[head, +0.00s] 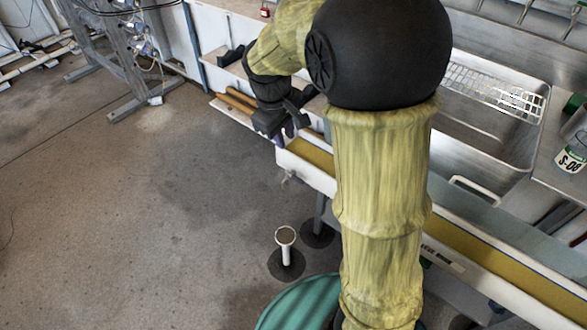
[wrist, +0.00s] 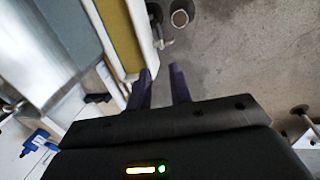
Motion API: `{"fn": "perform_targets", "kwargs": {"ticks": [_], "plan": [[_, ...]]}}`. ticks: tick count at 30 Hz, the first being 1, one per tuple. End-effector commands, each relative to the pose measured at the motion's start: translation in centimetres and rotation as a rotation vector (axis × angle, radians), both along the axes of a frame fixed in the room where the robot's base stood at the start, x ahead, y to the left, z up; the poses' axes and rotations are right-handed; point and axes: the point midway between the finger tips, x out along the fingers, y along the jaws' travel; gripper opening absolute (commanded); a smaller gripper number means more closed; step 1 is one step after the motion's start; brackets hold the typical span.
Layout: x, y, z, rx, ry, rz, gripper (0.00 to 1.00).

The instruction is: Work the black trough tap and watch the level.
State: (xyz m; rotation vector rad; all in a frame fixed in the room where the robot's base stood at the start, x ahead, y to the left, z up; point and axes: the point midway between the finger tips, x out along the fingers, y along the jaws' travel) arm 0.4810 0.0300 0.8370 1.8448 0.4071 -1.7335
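The trough (head: 322,178) is long and white, with yellow-brown liquid in it. It runs from under my gripper to the lower right, partly hidden by my arm. In the wrist view its wall (wrist: 141,42) and liquid lie ahead, left of the fingers. A small pale fitting (wrist: 160,44) sticks out beside the trough wall, with a dark part (wrist: 154,13) beyond it. I cannot tell whether that dark part is the black tap. My gripper (head: 283,138) is above the trough's near-left end; its purple fingers (wrist: 160,70) are apart with nothing between them.
A white standpipe (head: 286,238) stands on the floor near the trough. A green round tub (head: 302,305) is at the bottom. A steel sink (head: 470,145) with a wire rack (head: 495,90) and a labelled bottle (head: 571,158) are at right.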

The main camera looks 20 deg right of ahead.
Motion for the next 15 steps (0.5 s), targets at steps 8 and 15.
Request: {"fn": "perform_targets", "kwargs": {"ticks": [8,15], "plan": [[0.0,-0.1,-0.8,0.001,0.001,-0.003,0.21],[0.4,-0.7,-4.3,0.000,0.003,-0.004,0.21]]}}
